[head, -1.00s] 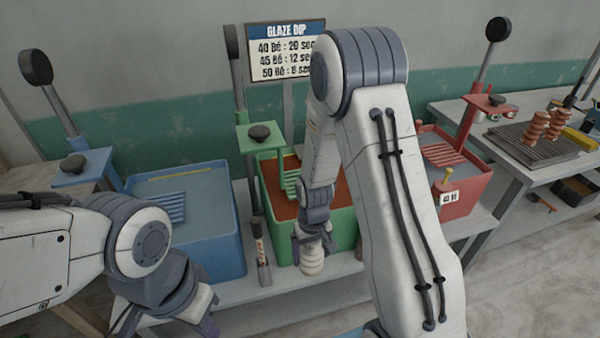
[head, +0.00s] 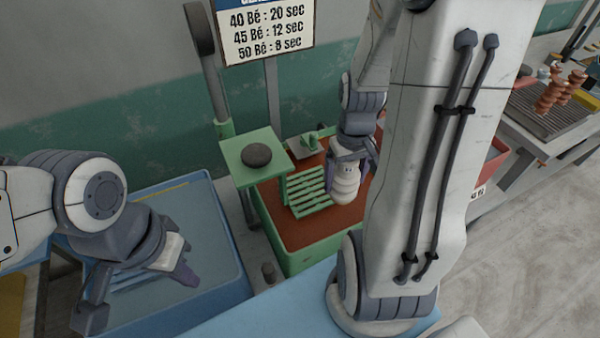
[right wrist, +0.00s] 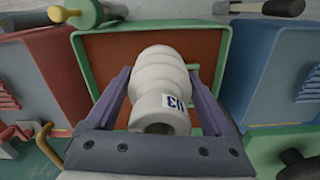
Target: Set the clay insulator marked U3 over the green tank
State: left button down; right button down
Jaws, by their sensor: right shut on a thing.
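The white ribbed clay insulator (head: 345,184) is held in my right gripper (head: 352,163), over the reddish-brown glaze of the green tank (head: 315,253). In the right wrist view the insulator (right wrist: 162,85) sits between the two purple fingers, and its blue-on-white label reads U3, seen upside down. The green tank's rim (right wrist: 150,27) frames it behind. Whether its lower end touches the glaze cannot be told. My left gripper (head: 140,292) is over the blue tank, fingers apart, with nothing between them.
A green slatted rack (head: 308,190) and a green lever stand with a dark knob (head: 257,155) are at the green tank. The blue tank (head: 218,215) is to the left, the red tank (head: 490,165) to the right. Rust-coloured insulators (head: 560,88) stand on a grated tray. A dip-time sign (head: 265,30) is behind.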

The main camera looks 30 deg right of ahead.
jog(key=shift+w, duration=0.35)
jog(key=w+f+p, duration=0.1)
jog(key=w+f, duration=0.2)
jog(key=w+a+f+p, duration=0.1)
jog(key=w+f+p, duration=0.1)
jog(key=w+f, duration=0.1)
jog(key=w+f+p, duration=0.1)
jog(key=w+f, duration=0.3)
jog(key=w, duration=0.1)
jog(key=shift+w+a, duration=0.1)
jog(key=shift+a, duration=0.2)
jog(key=shift+f, duration=0.35)
jog(key=shift+f, duration=0.1)
